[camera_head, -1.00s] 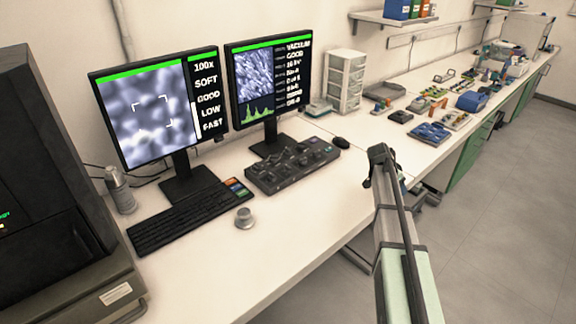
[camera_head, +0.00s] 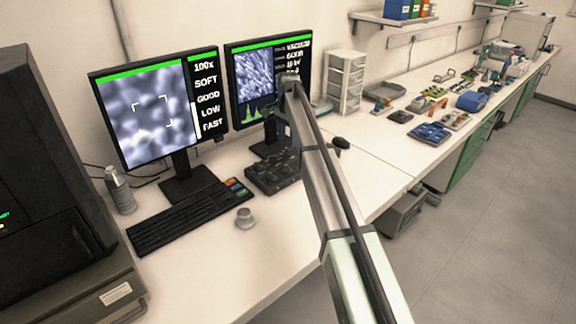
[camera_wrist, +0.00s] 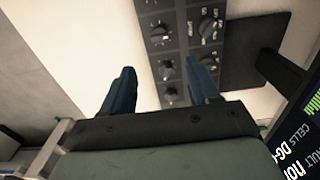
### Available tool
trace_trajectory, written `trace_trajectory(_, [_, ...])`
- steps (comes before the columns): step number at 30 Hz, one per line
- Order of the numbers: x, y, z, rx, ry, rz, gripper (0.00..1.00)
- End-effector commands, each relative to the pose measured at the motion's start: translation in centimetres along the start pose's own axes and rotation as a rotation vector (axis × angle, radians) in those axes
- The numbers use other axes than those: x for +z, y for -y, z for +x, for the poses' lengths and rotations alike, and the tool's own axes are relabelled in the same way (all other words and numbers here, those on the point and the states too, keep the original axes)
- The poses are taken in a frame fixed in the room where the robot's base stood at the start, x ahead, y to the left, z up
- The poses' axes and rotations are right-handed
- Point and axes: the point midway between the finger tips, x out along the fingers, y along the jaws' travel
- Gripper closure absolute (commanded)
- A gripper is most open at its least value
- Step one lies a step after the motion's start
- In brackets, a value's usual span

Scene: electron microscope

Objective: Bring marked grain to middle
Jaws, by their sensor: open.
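The left monitor (camera_head: 150,120) shows a blurred grey grain picture with white corner brackets near its middle, beside the words 100x, SOFT, GOOD, LOW and FAST. I cannot pick out a marked grain in the blur. The dark control panel with knobs (camera_head: 268,178) lies before the right monitor (camera_head: 253,75), partly hidden by my arm. In the wrist view, my gripper (camera_wrist: 165,70) is open and empty, its blue fingers apart above the table, with the knobs of the panel (camera_wrist: 184,30) beyond them. In the head view I cannot make out the fingers.
A white drawer unit (camera_head: 345,82) stands behind. The front table edge near my arm is clear.

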Motion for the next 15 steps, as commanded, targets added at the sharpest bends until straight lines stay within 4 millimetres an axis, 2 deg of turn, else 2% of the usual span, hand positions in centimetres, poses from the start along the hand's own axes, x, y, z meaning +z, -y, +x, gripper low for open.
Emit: trace_trajectory(15, [-0.1, -0.2, 8.6, 0.001, -0.001, 0.001, 0.4])
